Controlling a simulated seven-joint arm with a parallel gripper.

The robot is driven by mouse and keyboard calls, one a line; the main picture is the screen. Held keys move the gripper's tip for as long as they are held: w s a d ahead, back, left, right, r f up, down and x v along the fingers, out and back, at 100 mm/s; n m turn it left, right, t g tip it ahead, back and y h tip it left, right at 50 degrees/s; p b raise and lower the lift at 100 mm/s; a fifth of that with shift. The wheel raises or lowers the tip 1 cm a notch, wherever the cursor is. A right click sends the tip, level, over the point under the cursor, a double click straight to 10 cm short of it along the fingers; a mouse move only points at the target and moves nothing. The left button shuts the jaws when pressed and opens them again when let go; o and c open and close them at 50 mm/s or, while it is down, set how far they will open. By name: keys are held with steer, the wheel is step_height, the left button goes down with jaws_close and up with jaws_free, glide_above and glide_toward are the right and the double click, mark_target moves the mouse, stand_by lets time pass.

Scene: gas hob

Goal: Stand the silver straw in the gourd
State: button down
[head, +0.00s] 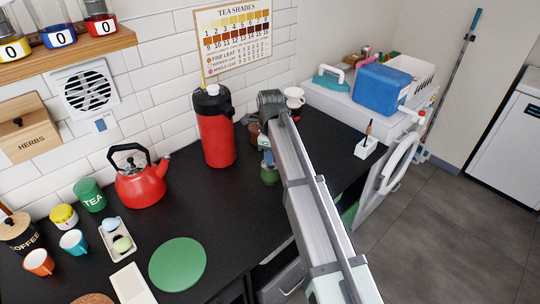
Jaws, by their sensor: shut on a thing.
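My gripper (267,156) points down at the end of my arm, over the counter to the right of the red flask. It is small and partly hidden by my arm, and its fingers are close together. A small dark green rounded vessel (270,175), which looks like the gourd, stands on the counter directly below the fingers. I cannot tell whether anything touches its rim. The silver straw cannot be made out clearly; it would be the thing between the fingers, too thin to see its tilt.
A red flask (217,130) stands close left of my gripper, with a brown pot (254,132) behind. A white dripper (295,97) and a white holder (366,147) stand to the right. A red kettle (142,185) and green disc (177,264) are left; black counter between is clear.

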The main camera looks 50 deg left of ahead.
steer(key=shift+f, duration=0.1)
steer(key=c, duration=1)
jaws_free()
steer(key=shift+c, duration=0.2)
step_height(320, 180, up, 14)
steer(key=shift+f, duration=0.1)
